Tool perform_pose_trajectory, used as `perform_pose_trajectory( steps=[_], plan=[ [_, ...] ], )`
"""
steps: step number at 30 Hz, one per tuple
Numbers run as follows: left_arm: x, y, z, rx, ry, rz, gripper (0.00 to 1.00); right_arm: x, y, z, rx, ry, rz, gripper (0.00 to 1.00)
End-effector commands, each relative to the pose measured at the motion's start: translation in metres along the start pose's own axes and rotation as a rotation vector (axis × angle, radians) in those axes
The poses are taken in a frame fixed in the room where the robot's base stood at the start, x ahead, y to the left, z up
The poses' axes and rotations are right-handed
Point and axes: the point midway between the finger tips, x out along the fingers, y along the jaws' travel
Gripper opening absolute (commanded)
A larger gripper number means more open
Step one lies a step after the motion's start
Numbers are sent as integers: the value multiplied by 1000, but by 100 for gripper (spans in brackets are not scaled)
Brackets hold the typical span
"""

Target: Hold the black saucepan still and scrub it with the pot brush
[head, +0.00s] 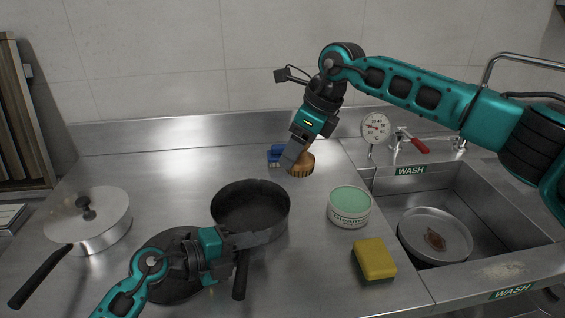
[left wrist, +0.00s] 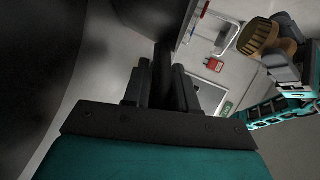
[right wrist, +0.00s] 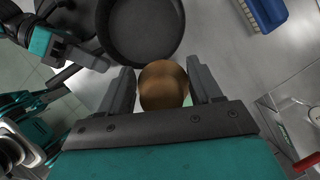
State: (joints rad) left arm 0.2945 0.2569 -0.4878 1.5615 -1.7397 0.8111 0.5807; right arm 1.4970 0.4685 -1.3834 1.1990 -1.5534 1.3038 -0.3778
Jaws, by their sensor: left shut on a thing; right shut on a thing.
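The black saucepan (head: 250,206) stands upright and empty on the steel counter. Its dark handle (head: 240,277) points toward me. My left gripper (head: 246,242) is shut on that handle close to the pan; the handle also shows between the fingers in the left wrist view (left wrist: 163,75). My right gripper (head: 293,157) is shut on the pot brush (head: 303,166), which has a round wooden body and bristles facing down. The brush is behind and right of the pan, apart from it. In the right wrist view the brush's brown round top (right wrist: 162,86) sits between the fingers.
A blue object (head: 274,155) lies behind the brush. A green-topped tub (head: 349,206) and a yellow sponge (head: 374,258) stand right of the pan. A lidded pan (head: 95,222) is at left, and a black round item (head: 172,288) lies under my left arm.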

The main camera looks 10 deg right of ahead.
Motion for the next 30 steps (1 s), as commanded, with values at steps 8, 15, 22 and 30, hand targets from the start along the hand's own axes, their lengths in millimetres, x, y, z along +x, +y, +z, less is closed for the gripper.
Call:
perform_pose_trajectory(
  steps=[8, 15, 22, 30],
  plan=[
    [0, 0, 0, 1, 0, -1, 46, 0, 0, 0, 0, 0, 0, 40],
    [0, 0, 0, 0, 0, 0, 56, 0, 0, 0, 0, 0, 0, 40],
    [-8, 1, 1, 0, -2, 1, 56, 0, 0, 0, 0, 0, 0, 40],
    [-61, 1, 0, 2, -2, 4, 56, 0, 0, 0, 0, 0, 0, 40]
  ],
)
